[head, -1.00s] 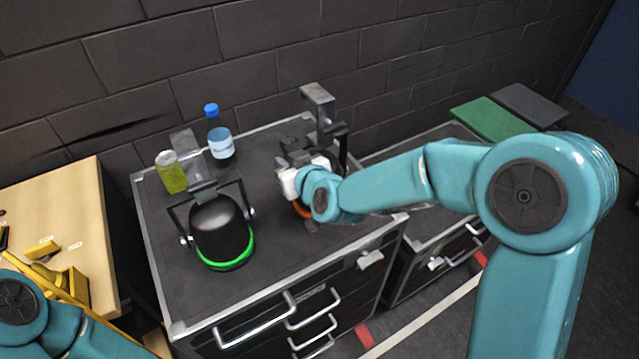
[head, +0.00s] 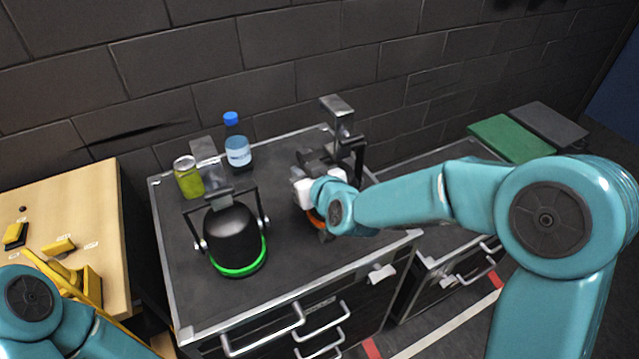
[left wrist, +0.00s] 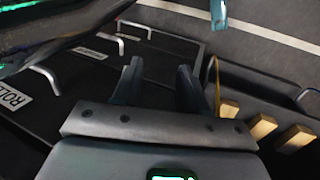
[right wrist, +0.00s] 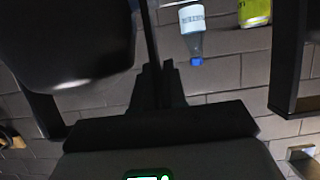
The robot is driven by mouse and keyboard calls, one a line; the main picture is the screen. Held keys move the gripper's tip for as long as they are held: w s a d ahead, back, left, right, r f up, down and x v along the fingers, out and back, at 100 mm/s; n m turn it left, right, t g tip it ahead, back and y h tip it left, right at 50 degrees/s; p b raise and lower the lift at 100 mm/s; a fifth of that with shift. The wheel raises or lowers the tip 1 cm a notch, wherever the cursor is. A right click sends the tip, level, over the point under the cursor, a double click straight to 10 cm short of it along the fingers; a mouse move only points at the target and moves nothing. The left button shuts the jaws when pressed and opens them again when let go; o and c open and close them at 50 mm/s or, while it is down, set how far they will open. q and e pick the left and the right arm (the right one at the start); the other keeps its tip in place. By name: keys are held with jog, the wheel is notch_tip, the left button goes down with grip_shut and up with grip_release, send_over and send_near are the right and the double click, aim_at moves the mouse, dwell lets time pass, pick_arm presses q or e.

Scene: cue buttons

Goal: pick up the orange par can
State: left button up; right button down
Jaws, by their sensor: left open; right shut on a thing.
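The orange par can is a black lamp with an orange ring (head: 315,218) at its lower rim and a grey clamp (head: 338,112) above. In the head view it is above the dark cabinet top, right of the middle, largely hidden by my right gripper (head: 318,190) and wrist. That gripper is shut on its black yoke, as the right wrist view (right wrist: 155,85) suggests; a black can body (right wrist: 65,40) fills the left there. I cannot tell whether the can touches the top. My left gripper (left wrist: 160,82) is open and empty, pointing toward drawer fronts and the floor.
A green-ringed par can (head: 233,238) stands on the cabinet top (head: 290,265). Behind it are a yellow-green can (head: 188,178) and a blue-capped bottle (head: 237,150). A brick wall (head: 290,90) closes the back. A wooden table (head: 70,210) is at left.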

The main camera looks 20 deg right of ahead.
jog(key=shift+w+r, duration=0.1)
jog(key=shift+r, duration=0.25)
